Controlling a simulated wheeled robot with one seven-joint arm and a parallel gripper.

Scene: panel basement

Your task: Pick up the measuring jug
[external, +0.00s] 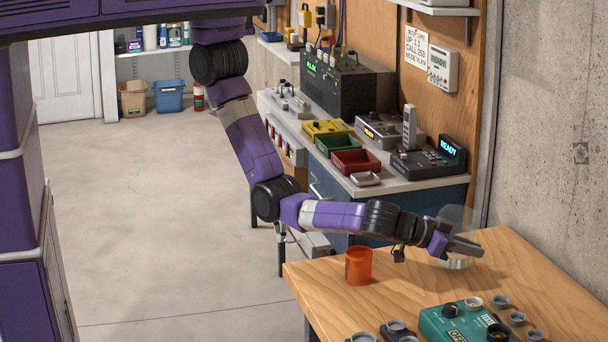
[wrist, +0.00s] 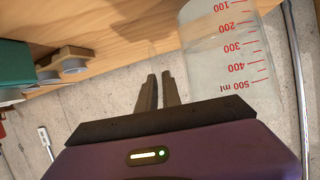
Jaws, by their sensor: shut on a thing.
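The measuring jug (wrist: 228,55) is clear, with red volume markings up to 500 ml. In the wrist view it is just right of my gripper (wrist: 160,92), whose two dark fingers are close together. In the external view the jug (external: 456,263) is faint and partly hidden behind my gripper (external: 466,246), at the right part of the wooden table. My gripper is shut on the jug; the gripped part is see-through and hard to make out. I cannot tell whether its base touches the table.
The wooden table (external: 535,275) also bears an orange cup (external: 358,266) left of my gripper and a teal device (external: 455,322) with several grey round pieces at the front. A concrete wall (external: 550,120) stands behind. Red and green bins (external: 356,161) sit on the far bench.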

